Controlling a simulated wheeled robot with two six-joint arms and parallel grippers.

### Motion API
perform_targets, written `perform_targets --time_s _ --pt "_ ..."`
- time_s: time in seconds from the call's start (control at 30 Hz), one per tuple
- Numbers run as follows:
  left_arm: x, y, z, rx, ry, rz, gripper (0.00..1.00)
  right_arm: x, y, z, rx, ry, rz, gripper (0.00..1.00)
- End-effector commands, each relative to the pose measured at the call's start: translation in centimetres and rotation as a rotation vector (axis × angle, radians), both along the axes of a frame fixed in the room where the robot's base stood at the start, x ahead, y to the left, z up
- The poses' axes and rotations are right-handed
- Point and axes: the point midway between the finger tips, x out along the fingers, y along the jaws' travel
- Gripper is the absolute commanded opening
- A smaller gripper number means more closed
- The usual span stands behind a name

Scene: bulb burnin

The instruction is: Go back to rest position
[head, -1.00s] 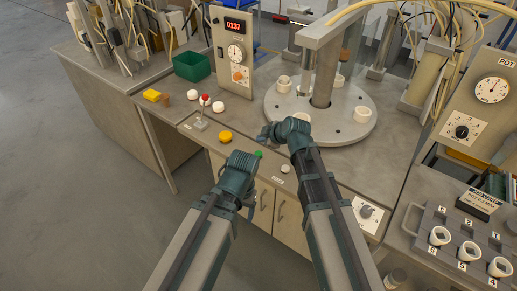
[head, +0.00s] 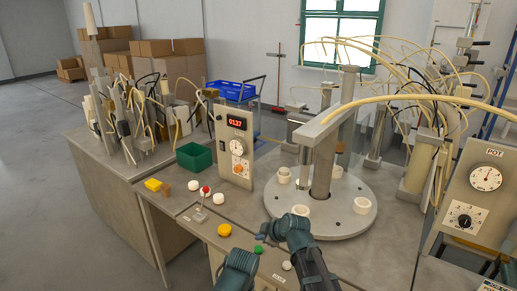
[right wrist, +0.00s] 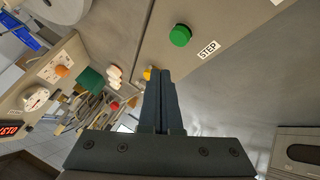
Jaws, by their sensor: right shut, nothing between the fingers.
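My right gripper (head: 264,234) is low in the middle of the head view, in front of the round turntable and just above the bench's front edge near the green button (head: 258,249). In the right wrist view its two dark fingers (right wrist: 160,75) lie together with nothing between them. The green button (right wrist: 180,36) also shows there, beside a STEP label and apart from the fingers. My left arm's wrist end shows at the bottom of the head view, left of the right arm; its fingers are hidden.
The turntable (head: 345,222) carries several white cups under a column. A control box (head: 234,145) reading 0137, a green bin (head: 194,157), a yellow button (head: 224,230) and a small red-topped lever (head: 203,200) stand to the left. A POT panel (head: 478,200) is at the right.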

Motion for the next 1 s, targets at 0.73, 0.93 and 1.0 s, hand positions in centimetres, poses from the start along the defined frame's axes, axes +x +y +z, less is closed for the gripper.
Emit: perform_targets --time_s 0.73,0.93,1.0 --pt "0.0 0.0 0.0 0.0 0.0 0.0 0.77 -24.5 -5.2 -5.9 -0.202 0.749 -0.999 0.0" --pt "0.0 0.0 0.0 0.0 0.0 0.0 0.77 -24.8 -5.4 -5.8 -0.207 0.751 -1.026 0.0" --pt "0.0 0.0 0.0 0.0 0.0 0.0 0.77 -24.7 -5.4 -5.8 -0.206 0.752 -1.025 0.0"
